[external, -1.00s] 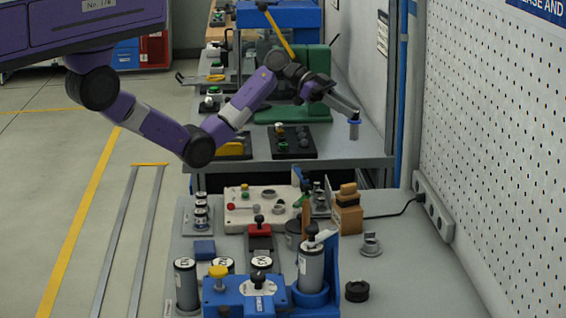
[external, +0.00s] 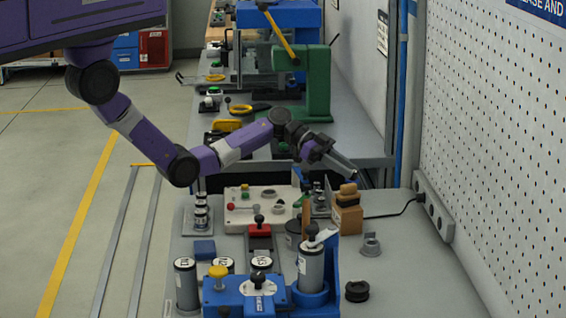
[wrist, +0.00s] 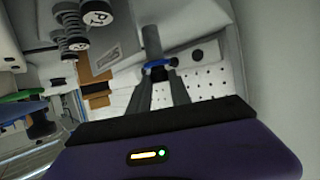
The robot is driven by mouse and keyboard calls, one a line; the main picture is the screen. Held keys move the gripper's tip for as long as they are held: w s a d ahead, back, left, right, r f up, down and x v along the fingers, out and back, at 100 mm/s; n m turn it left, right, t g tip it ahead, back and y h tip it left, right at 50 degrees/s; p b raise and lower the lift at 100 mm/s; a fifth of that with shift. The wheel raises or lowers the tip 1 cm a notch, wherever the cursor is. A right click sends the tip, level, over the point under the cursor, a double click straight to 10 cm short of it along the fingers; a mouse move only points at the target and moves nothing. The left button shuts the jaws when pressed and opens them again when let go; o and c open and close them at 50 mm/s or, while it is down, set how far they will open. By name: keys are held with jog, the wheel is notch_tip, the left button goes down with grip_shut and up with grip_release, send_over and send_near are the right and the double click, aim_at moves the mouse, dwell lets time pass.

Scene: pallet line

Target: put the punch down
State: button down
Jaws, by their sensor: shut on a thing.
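The punch shows in the wrist view as a grey body with a blue collar (wrist: 157,63), between the tips of my gripper (wrist: 160,74). My gripper is shut on it. In the external view my gripper (external: 345,166) hangs above the far right part of the near bench (external: 400,262), behind the wooden blocks. There the punch is small and mostly lost against the arm and bench edge. I cannot tell whether it touches anything below.
Stacked wooden blocks (external: 347,219) stand close in front of my gripper. A grey ring holder (external: 371,244) and a black ring (external: 357,291) sit nearer. A control box (external: 262,208) is to the left, a blue fixture (external: 243,299) at the front. A power strip (external: 432,207) runs along the wall.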

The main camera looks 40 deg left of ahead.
jog(key=shift+f, duration=0.5)
jog(key=shift+f, duration=0.2)
jog(key=c, duration=1.2)
grip_release()
jog(key=shift+r, duration=0.2)
jog(key=b+v, duration=0.1)
jog(key=v, duration=1.1)
jog(key=shift+s+f, duration=0.1)
